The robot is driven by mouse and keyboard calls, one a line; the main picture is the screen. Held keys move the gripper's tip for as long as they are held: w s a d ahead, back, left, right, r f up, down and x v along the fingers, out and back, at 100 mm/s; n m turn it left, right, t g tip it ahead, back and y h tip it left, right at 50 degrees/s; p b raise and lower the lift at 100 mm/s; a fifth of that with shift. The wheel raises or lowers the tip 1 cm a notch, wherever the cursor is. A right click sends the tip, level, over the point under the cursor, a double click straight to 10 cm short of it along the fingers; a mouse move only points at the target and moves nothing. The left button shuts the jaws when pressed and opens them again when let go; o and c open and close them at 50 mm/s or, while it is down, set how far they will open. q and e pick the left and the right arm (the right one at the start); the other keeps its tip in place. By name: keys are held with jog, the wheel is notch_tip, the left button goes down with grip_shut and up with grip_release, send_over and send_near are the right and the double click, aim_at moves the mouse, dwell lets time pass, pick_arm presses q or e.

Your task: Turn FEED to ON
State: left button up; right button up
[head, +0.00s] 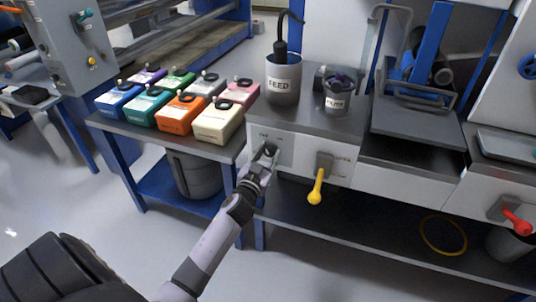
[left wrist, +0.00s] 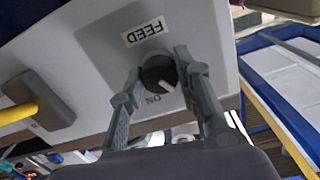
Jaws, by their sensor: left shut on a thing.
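The FEED knob (left wrist: 158,70) is a dark round dial on the grey panel front, with a white pointer mark. In the left wrist view, the FEED label (left wrist: 147,31) appears upside down above it and ON is printed below it. The pointer slants down and right, to one side of the ON lettering. My left gripper (head: 265,153) has its two fingers on either side of the knob, shut on it. In the head view the gripper mostly hides the knob. My right gripper is not in view.
A yellow lever (head: 316,188) sticks out of the panel right of the knob. A FEED-labelled can (head: 283,84) and a smaller can (head: 337,98) stand on top. Several colored containers (head: 178,113) sit on the left table. A red lever (head: 516,222) is far right.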

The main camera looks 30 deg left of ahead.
pick_arm(q)
jog(key=c, duration=0.5)
